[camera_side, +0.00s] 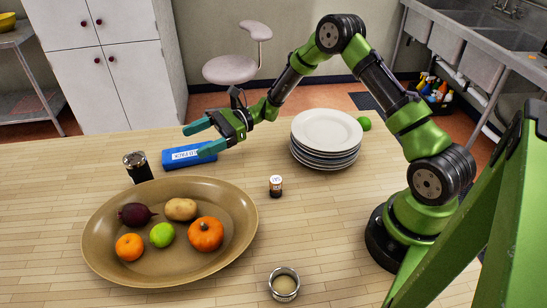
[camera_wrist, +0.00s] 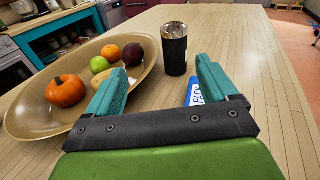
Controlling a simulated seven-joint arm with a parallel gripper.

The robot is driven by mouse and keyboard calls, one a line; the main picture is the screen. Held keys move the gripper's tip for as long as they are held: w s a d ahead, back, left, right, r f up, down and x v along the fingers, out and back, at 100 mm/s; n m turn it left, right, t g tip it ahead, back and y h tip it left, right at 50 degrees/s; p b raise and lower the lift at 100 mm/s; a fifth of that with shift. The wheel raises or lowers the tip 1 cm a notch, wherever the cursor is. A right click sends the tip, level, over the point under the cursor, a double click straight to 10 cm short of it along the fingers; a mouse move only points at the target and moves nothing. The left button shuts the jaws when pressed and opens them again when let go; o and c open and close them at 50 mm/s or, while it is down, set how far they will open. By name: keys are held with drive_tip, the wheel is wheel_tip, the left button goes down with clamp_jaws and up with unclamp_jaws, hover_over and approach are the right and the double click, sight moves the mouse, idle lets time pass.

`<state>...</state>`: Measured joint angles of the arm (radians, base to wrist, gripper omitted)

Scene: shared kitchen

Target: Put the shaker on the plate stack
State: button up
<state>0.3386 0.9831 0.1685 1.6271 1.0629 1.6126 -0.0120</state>
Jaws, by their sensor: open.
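A small dark shaker (camera_side: 275,188) with a white label stands upright on the table in the side view, right of the big oval bowl and in front of the plates. It does not show in the wrist view. The plate stack (camera_side: 327,131), white on top with darker plates below, stands at the back right with its top bare. My gripper (camera_side: 201,138) is open and empty, above and near a blue box, left of the plates and away from the shaker. Its teal fingers (camera_wrist: 160,76) are spread apart in the wrist view.
A blue box (camera_side: 188,155) lies beneath my gripper, beside a black tumbler (camera_side: 137,167), also in the wrist view (camera_wrist: 174,50). The tan bowl (camera_side: 105,252) holds fruit and vegetables. A metal cup (camera_side: 284,284) stands in front; a green fruit (camera_side: 365,123) is by the plates.

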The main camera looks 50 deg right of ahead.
drive_tip(key=shift+w+d+f+m+t, duration=0.3)
drive_tip(key=shift+w+f+m+t, duration=0.35)
drive_tip(key=shift+f, duration=0.2)
approach(136, 162)
drive_tip(key=w+a+f, duration=0.2)
drive_tip(key=w+a, duration=0.1)
drive_tip(key=shift+w+a+f, duration=0.15)
drive_tip(key=shift+w+a, duration=0.15)
drive_tip(key=shift+a, duration=0.05)
drive_tip(key=shift+x, duration=2.75)
drive_tip(key=shift+w+d, duration=0.1)
drive_tip(key=shift+w, duration=0.1)
drive_tip(key=c, duration=1.2)
